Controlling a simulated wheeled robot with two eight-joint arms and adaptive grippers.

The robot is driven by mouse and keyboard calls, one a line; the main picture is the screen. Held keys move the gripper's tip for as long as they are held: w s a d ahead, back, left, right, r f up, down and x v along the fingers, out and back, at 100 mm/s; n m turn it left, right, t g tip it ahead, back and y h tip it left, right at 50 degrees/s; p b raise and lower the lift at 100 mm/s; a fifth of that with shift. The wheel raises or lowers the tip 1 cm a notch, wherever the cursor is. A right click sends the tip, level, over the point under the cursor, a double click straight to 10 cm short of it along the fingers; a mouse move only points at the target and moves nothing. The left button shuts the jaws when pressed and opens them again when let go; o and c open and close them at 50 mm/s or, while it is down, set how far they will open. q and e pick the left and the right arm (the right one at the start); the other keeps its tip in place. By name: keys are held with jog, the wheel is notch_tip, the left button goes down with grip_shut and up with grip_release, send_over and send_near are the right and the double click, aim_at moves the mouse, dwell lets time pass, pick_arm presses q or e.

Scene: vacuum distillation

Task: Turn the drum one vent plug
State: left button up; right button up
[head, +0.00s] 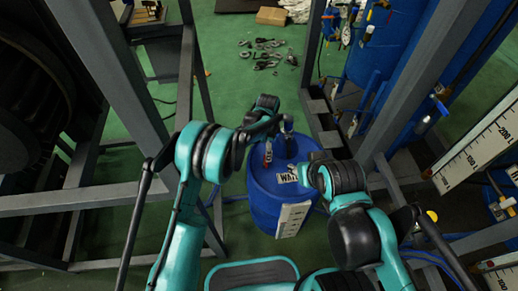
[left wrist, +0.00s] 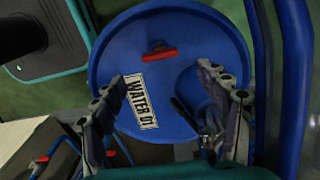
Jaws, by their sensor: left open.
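The blue drum (head: 262,205) stands upright on the floor at the middle of the head view. Its lid (left wrist: 110,45) fills the middle of the left wrist view and bears a "WATER 01" label (left wrist: 141,100). A red plug with a bar handle (left wrist: 160,54) sits on the lid beside the label. My left gripper (head: 277,138) is over the drum, open and empty. In the left wrist view its fingers (left wrist: 163,82) are spread apart, with the red plug beyond their tips. My right arm is bent at the drum's right side; I cannot make out its fingertips.
A blue upright cylinder (left wrist: 200,93) rises from the lid near one finger. Grey frame posts (head: 330,128) stand close on both sides. Blue equipment (head: 385,40) stands at the back right. Several small parts (head: 265,52) lie on the green floor behind the drum.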

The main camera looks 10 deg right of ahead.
pick_arm(q)
notch_tip(320, 180, down, 8)
jog(key=b, duration=0.3)
jog(key=shift+r, duration=0.1)
jog(key=c, duration=1.2)
